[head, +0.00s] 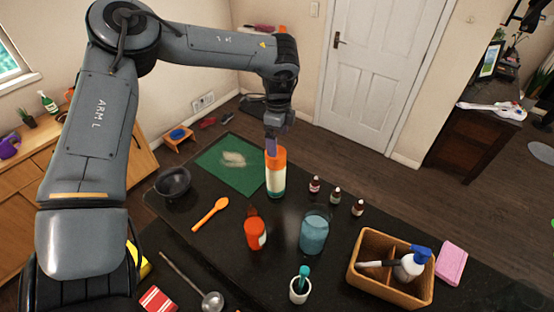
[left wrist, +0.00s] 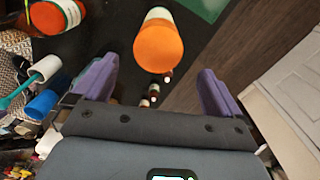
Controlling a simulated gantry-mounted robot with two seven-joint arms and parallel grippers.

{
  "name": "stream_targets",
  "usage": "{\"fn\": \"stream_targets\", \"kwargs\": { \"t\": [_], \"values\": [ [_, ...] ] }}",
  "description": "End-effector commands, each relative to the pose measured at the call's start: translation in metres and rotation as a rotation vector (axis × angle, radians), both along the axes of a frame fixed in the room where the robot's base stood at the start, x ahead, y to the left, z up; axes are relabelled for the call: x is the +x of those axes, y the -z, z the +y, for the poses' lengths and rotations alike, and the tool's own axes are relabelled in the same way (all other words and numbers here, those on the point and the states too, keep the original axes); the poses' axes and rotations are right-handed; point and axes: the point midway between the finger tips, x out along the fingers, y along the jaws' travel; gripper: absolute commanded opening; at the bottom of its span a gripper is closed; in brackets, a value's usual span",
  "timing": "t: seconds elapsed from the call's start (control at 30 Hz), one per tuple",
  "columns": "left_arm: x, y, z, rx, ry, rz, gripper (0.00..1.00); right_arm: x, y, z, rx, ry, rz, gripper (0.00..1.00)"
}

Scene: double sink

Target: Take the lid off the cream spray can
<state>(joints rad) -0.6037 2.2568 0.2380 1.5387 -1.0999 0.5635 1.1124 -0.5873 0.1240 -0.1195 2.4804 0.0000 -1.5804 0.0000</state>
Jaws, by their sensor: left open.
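The cream spray can (head: 276,184) stands upright on the dark counter by the corner of the green mat. Its orange lid (head: 277,157) is on top. In the left wrist view the lid (left wrist: 158,47) faces the camera, with a little of the cream body (left wrist: 158,13) behind it. My left gripper (head: 271,147) points down at the top of the can in the head view. Its purple fingers (left wrist: 155,75) are spread apart, with the lid ahead of the gap and nothing held. Whether a finger touches the lid I cannot tell. My right gripper is in neither view.
Small brown bottles (head: 336,196) stand right of the can. A blue tumbler (head: 314,234) and an orange-red bottle (head: 255,234) stand nearer. An orange spoon (head: 210,216) and dark bowl (head: 173,183) lie left. A wooden caddy (head: 392,285) is at right. The green mat (head: 222,160) is mostly bare.

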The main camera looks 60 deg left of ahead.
Motion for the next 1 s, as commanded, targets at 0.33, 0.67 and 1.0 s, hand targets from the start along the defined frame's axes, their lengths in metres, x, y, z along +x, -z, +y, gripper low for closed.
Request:
{"fn": "stream_targets", "kwargs": {
  "t": [0.33,0.67,1.0],
  "values": [
    [-0.003,0.025,0.0,-0.002,0.001,-0.001,0.99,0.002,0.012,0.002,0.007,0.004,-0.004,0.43],
    [-0.008,0.064,0.001,-0.001,0.001,-0.001,0.99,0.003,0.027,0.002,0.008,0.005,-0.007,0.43],
    [-0.007,0.065,0.001,0.0,0.001,-0.001,0.89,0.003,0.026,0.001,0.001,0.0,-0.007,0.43]
  ]
}}
